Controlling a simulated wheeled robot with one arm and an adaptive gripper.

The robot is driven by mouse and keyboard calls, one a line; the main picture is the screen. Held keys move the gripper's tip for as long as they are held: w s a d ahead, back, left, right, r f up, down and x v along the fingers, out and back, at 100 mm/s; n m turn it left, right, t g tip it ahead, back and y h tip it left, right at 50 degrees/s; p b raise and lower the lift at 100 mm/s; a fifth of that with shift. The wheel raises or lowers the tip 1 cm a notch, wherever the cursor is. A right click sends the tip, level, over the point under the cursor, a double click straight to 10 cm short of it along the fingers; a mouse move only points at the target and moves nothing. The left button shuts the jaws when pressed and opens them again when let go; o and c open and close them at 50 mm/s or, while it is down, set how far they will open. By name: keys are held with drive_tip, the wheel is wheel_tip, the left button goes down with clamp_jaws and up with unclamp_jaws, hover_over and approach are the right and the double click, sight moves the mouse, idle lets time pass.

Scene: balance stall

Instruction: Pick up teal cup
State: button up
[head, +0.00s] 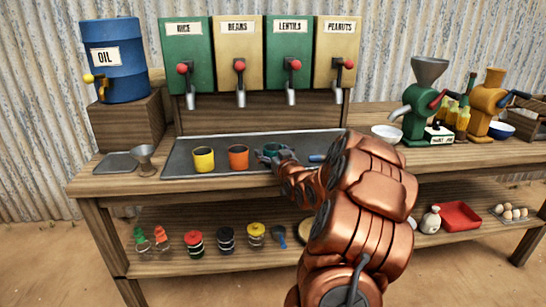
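The teal cup (271,148) stands on the grey metal tray (330,142), to the right of the orange cup. It is partly covered by the end of my arm. My gripper (272,156) is at the cup, reaching in from the front right. Its fingers are small and dark here, and I cannot tell whether they are closed on the cup or only around it. The cup looks upright and on or very near the tray.
A yellow cup (203,159) and an orange cup (238,157) stand just left of the teal cup. A blue object (317,158) lies to the right, partly behind my arm. Dispenser spouts (241,98) hang above the tray. A metal funnel (145,158) stands at the left.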

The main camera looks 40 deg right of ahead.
sight(273, 147)
drive_tip(key=c, duration=1.2)
drive_tip(key=shift+r, duration=0.1)
drive_tip(key=shift+c, duration=0.2)
drive_tip(key=shift+r, duration=1.5)
drive_tip(key=shift+s+r, duration=0.2)
drive_tip(key=shift+r, duration=0.1)
drive_tip(key=d+r+v, duration=0.1)
drive_tip(key=v, duration=1.4)
drive_tip(key=shift+s+d, duration=0.25)
drive_tip(key=shift+s, duration=0.3)
